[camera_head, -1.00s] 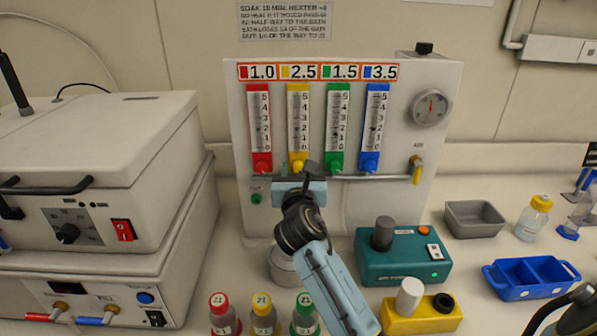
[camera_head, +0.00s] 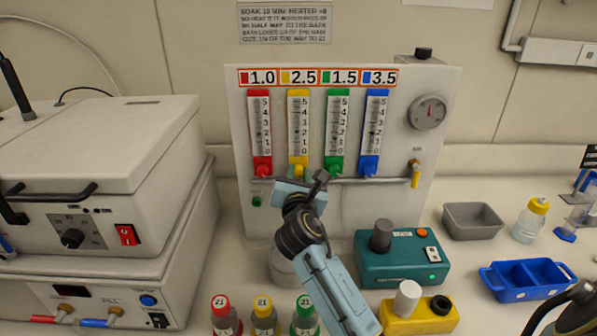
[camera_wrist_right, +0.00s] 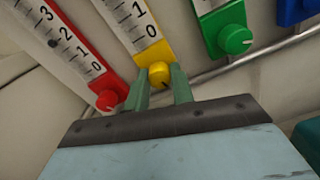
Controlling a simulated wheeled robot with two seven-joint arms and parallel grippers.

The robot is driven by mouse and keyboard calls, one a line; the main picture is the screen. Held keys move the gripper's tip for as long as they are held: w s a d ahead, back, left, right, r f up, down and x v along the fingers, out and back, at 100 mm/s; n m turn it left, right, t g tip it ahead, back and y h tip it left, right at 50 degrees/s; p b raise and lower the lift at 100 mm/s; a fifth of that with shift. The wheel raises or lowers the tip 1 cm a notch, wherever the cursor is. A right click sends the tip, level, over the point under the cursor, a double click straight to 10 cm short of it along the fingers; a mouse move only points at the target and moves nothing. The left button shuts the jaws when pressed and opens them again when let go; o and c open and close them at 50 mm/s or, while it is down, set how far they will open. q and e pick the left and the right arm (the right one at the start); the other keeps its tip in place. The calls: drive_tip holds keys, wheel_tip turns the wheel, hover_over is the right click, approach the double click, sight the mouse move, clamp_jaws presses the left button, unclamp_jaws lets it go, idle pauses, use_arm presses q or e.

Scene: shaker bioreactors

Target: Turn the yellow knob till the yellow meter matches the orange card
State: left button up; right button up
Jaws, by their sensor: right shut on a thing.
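The yellow meter (camera_head: 299,118) stands second from the left on the white panel, its scale running from 0 up to 5. Its yellow knob (camera_head: 299,172) is at its foot and also shows in the right wrist view (camera_wrist_right: 159,73). The orange-bordered card (camera_head: 299,76) above it reads 2.5 beside a yellow mark. My right gripper (camera_wrist_right: 160,84) has its green fingers on either side of the yellow knob, shut on it. In the head view its tilted body sits just below the knob. The yellow meter's float level is too small to read. My left gripper is not in view.
The red knob (camera_wrist_right: 107,99) and green knob (camera_wrist_right: 235,40) flank the yellow one closely. The blue meter (camera_head: 374,120) and a round gauge (camera_head: 428,112) are to the right. A horizontal pipe (camera_head: 345,181) runs below the knobs. Bottles and a teal device (camera_head: 403,262) stand below.

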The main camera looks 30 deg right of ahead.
drive_tip(key=shift+m+p, duration=0.3)
drive_tip(key=shift+m, duration=1.3)
drive_tip(key=o, duration=1)
drive_tip(key=b+v, duration=0.1)
drive_tip(key=v, duration=1.2)
drive_tip(key=shift+s, duration=0.2)
